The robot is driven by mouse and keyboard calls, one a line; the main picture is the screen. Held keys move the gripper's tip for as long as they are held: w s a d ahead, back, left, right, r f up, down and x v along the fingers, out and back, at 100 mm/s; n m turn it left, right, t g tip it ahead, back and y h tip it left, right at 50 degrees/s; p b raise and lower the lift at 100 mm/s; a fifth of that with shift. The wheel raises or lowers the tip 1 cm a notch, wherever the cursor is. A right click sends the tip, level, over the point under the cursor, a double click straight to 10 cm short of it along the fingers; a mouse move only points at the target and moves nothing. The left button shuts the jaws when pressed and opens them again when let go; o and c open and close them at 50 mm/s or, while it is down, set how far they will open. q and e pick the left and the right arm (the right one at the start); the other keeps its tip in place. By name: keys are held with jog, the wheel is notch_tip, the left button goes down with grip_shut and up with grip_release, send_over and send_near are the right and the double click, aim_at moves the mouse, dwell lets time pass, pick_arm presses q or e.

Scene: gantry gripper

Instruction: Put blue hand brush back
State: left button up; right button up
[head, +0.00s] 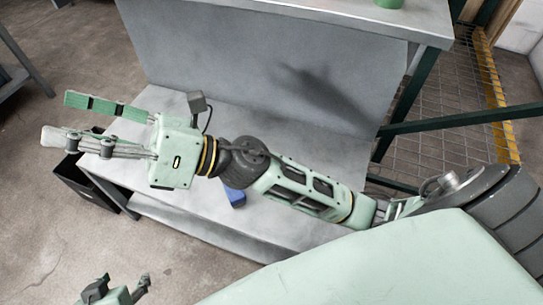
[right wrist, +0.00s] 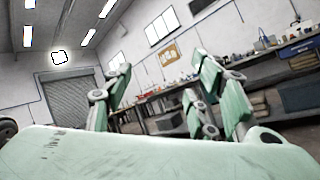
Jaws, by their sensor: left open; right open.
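A small blue object (head: 235,197), which looks like the blue hand brush, lies on the light grey bench surface (head: 290,222). It is mostly hidden behind my right arm, so I cannot make out its full shape. My right gripper (head: 57,119) is open and empty, beyond the left end of the bench surface and well left of the blue object. Its spread fingers also show in the right wrist view (right wrist: 165,95). My left gripper (head: 123,284) is open at the bottom left edge, partly cut off, with nothing seen between its fingers.
A dark bin (head: 82,187) stands at the bench's left end. A grey upright panel (head: 270,75) backs the surface, with a higher top bearing a green object (head: 389,3). Dark green frame bars stand at right. Floor is open at left.

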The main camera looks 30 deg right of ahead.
jog(key=w+d+f+m+t+h, duration=0.5)
jog(key=d+m+h, duration=0.4)
jog(key=m, duration=0.5)
jog(key=w+d+f+m+t+h, duration=0.4)
jog(key=d+f+m+h, duration=0.4)
jog(key=m, duration=0.6)
jog(key=s+d+f+m+g+h, duration=0.1)
jog(key=s+d+f+m+g, duration=0.1)
jog(key=f, duration=0.5)
jog(key=s+d+f+m+g+h, duration=0.1)
jog(key=s+d+f+m+g, duration=0.2)
jog(key=s+f+m+g, duration=0.2)
jog(key=s+d+f+m+g+h, duration=0.1)
jog(key=s+f+m+g, duration=0.3)
jog(key=s+f, duration=0.6)
jog(key=shift+d+f+m+h, duration=0.4)
jog(key=shift+d+f+m, duration=0.1)
jog(key=shift+d+m, duration=0.35)
